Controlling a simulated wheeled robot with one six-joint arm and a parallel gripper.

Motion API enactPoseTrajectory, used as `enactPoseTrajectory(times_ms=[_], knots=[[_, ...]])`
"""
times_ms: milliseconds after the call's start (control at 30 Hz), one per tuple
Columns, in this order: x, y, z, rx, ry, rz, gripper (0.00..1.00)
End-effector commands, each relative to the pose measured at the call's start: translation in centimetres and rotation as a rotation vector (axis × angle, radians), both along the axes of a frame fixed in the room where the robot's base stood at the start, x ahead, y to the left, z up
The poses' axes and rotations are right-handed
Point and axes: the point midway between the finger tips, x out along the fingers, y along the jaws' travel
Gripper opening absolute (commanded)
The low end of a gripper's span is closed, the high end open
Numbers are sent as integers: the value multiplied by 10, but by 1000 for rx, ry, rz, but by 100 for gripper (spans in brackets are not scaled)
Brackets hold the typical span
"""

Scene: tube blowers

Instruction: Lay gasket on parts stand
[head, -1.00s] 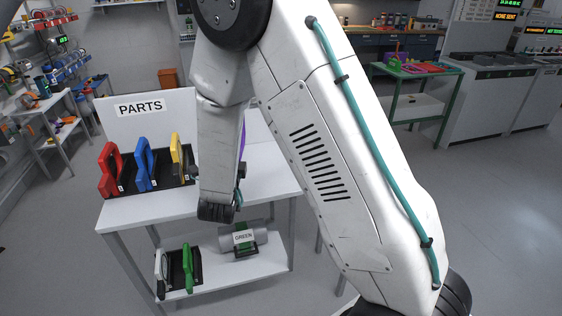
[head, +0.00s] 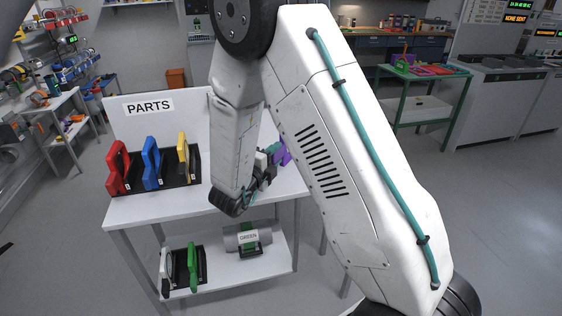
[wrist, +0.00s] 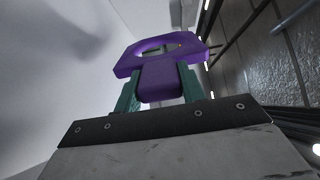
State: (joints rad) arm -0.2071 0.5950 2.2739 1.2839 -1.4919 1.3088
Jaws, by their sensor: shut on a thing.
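A purple gasket (wrist: 160,62), ring-shaped with a tab, is held by its tab between the teal fingers of my gripper (wrist: 158,92) in the wrist view. In the head view the purple gasket (head: 283,152) shows only in part behind my arm, at the right side of the parts stand. My gripper (head: 272,160) is shut on it, over the right part of the stand's white top. The parts stand (head: 150,209) has a back panel marked PARTS. Whether the gasket touches the stand is hidden.
Red (head: 118,168), blue (head: 151,163) and yellow (head: 183,155) gaskets stand upright in a black rack at the top's left. The lower shelf holds white (head: 167,272) and green (head: 192,266) gaskets and a grey cylinder labelled GREEN (head: 230,241). The top right of the rack looks clear.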

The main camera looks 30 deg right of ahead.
Motion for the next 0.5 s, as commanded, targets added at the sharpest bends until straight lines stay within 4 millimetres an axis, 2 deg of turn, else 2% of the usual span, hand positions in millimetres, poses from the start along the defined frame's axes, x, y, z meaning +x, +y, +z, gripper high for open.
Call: enactPoseTrajectory(times_ms=[33, 200, 333, 500], knots=[[5, -11, -1, 0, -1, -5, 15], [15, -28, -3, 0, -1, 0, 15], [17, -31, -8, 0, 1, 1, 15], [17, -30, -31, -1, 3, 1, 15]])
